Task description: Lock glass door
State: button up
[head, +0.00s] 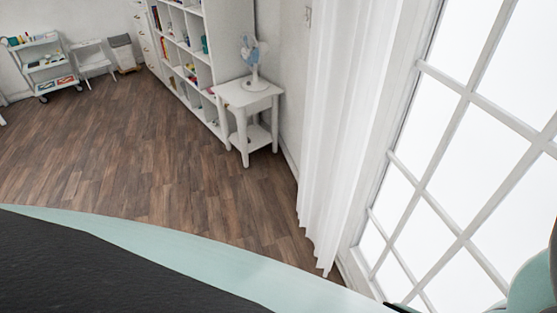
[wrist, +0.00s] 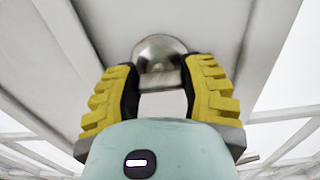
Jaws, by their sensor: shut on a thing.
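The glass door (head: 447,160) with white bars fills the right side of the head view. In the wrist view, a white door frame member (wrist: 115,25) runs across the picture, with bright panes at both sides. In the head view only part of my arm shows at the lower right; the fingers and the knob are out of sight there.
A white curtain (head: 340,120) hangs left of the door. A small white table (head: 247,98) with a fan (head: 253,60) stands by the wall beside a white shelf (head: 205,60). A white cart (head: 45,65) is at far left. The wooden floor (head: 140,150) is clear.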

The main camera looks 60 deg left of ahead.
jog(key=c, duration=0.3)
jog(key=shift+c, duration=0.2)
jog(key=shift+a+f+n+b, duration=0.1)
jog(key=shift+n+b, duration=0.3)
jog(key=shift+b, duration=0.2)
jog(key=n+b, duration=0.2)
jog(key=b, duration=0.1)
jog(key=shift+w+f+n, duration=0.1)
jog(key=shift+f+n, duration=0.05)
jog(key=shift+n, duration=0.25)
jog(key=n+b, duration=0.4)
jog(key=b, duration=0.2)
jog(key=shift+n, duration=0.3)
jog(key=n+b, duration=0.5)
jog(key=b, duration=0.3)
jog(key=n+b, duration=0.4)
jog(key=b, duration=0.1)
jog(key=shift+n, duration=0.3)
jog(key=shift+r+n+b, duration=0.2)
jog(key=shift+n+b, duration=0.1)
jog(key=shift+b, duration=0.15)
